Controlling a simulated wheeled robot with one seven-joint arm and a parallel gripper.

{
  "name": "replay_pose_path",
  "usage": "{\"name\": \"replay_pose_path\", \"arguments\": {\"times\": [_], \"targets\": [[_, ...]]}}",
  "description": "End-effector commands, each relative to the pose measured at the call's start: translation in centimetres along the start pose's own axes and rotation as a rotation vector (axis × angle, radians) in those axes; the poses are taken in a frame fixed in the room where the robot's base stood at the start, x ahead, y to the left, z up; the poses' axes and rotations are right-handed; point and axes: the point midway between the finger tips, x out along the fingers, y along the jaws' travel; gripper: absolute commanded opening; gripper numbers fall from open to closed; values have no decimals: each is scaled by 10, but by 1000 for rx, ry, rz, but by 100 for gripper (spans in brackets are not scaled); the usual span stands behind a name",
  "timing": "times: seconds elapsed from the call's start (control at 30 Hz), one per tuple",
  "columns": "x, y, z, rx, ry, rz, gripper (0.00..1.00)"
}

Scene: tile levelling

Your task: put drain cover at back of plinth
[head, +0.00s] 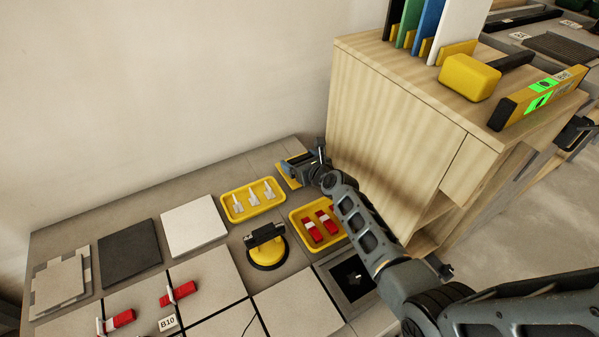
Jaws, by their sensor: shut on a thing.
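My gripper (301,165) is at the back right of the grey tiled surface (200,183), close to the wooden cabinet. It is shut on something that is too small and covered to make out. A yellow tray (284,176) shows partly under it; its contents are hidden. I cannot pick out the drain cover for sure. A grey square frame with a dark middle (334,284) lies at the front right beside my arm, partly hidden by it. I cannot tell for sure which thing is the plinth.
One yellow tray (228,214) holds white clips, another (297,228) red wedges. A yellow suction lifter (266,252) stands between tiles. Red-and-white pieces (178,293) lie on the front tiles. The wooden cabinet (380,120) rises at right, bearing a mallet (468,78) and level (540,97).

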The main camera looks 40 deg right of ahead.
Motion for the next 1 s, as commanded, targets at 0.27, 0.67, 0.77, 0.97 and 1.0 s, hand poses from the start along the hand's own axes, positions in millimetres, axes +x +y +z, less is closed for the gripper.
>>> {"name": "replay_pose_path", "arguments": {"times": [0.27, 0.67, 0.77, 0.97, 1.0], "targets": [[13, 0, -31, 1, 0, -1, 48], [14, 0, -33, 1, 0, 0, 48], [13, 0, -32, 0, 1, 0, 99], [13, 0, -32, 0, 1, 0, 100], [13, 0, -32, 0, 1, 0, 100]]}}
